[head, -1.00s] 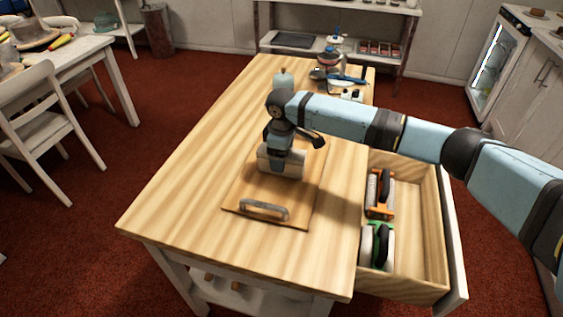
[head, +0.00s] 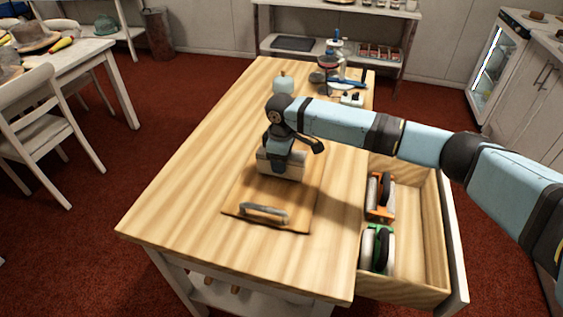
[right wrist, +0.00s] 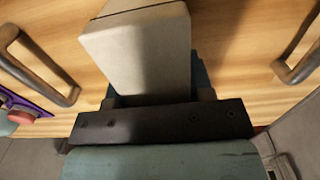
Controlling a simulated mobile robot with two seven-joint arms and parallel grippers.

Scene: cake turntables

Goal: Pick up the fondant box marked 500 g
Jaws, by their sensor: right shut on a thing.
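A pale grey-white box (head: 292,167) is at the wooden board (head: 240,193) on the table, in the head view. My right gripper (head: 281,155) comes down on it from above and is shut on it. In the right wrist view the box (right wrist: 140,50) stands out from between the jaws over the wood. I can read no 500 g mark on the faces that show. Whether the box touches the board or is just above it, I cannot tell. My left gripper is not in view.
The board has a metal handle (head: 263,213) at its near edge. An open drawer (head: 428,240) at the table's right holds an orange-framed item (head: 379,196) and a green-framed item (head: 377,248). A pale jar (head: 283,84) stands behind my gripper. The table's left side is clear.

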